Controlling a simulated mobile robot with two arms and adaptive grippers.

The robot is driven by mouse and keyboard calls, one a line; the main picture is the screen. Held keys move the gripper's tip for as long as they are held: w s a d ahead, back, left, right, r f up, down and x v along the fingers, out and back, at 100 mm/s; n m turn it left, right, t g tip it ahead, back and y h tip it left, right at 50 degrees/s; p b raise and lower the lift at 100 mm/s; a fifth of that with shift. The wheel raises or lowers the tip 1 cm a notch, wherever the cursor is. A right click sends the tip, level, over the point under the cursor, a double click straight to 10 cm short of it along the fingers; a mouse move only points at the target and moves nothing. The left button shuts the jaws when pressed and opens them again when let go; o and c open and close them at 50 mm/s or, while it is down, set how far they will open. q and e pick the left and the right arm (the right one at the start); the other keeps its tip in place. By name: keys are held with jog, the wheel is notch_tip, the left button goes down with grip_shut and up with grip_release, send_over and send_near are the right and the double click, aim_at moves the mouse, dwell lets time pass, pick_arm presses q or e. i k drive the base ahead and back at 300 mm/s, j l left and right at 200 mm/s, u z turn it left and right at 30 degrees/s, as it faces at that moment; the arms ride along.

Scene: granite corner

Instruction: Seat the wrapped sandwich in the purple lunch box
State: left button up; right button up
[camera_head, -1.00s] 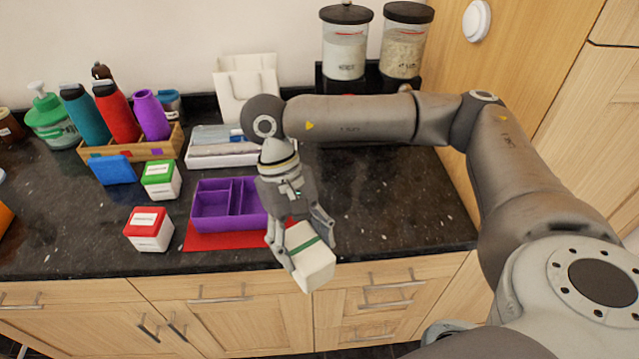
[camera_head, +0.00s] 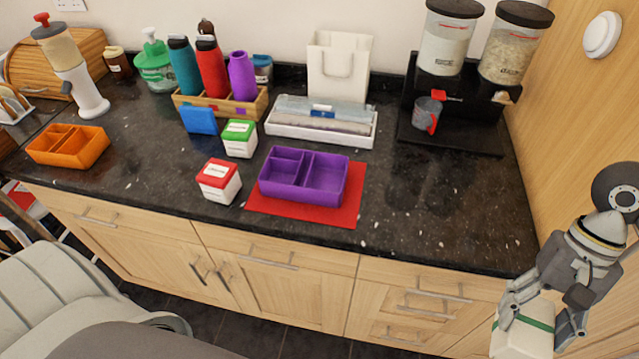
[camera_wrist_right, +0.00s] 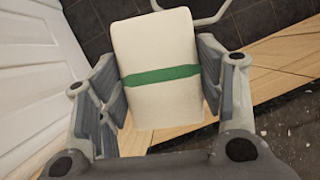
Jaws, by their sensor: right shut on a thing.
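The wrapped sandwich (camera_head: 522,338) is a white block with a green band. My right gripper (camera_head: 540,325) is shut on it at the lower right of the head view, off the counter's front edge. In the right wrist view the sandwich (camera_wrist_right: 158,95) sits between both fingers, with the floor and a wood edge behind it. The purple lunch box (camera_head: 325,203) stands open on a red mat (camera_head: 345,212) on the counter, far to the left of the gripper. Its compartments look empty. My left gripper does not show.
A red-lidded box (camera_head: 219,182) and a green-lidded box (camera_head: 239,139) stand left of the lunch box. Behind it is a white tray (camera_head: 320,133) with wrap boxes. An orange divided box (camera_head: 68,147) is farther left. Counter right of the mat is clear.

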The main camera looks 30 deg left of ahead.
aim_at(309, 177)
jog(key=j, duration=0.45)
jog(key=k+j+z, duration=0.15)
jog(key=j, duration=0.25)
jog(key=k+j, duration=0.1)
jog(key=j, duration=0.35)
jog(key=k+j+z, duration=0.1)
jog(key=j, duration=0.3)
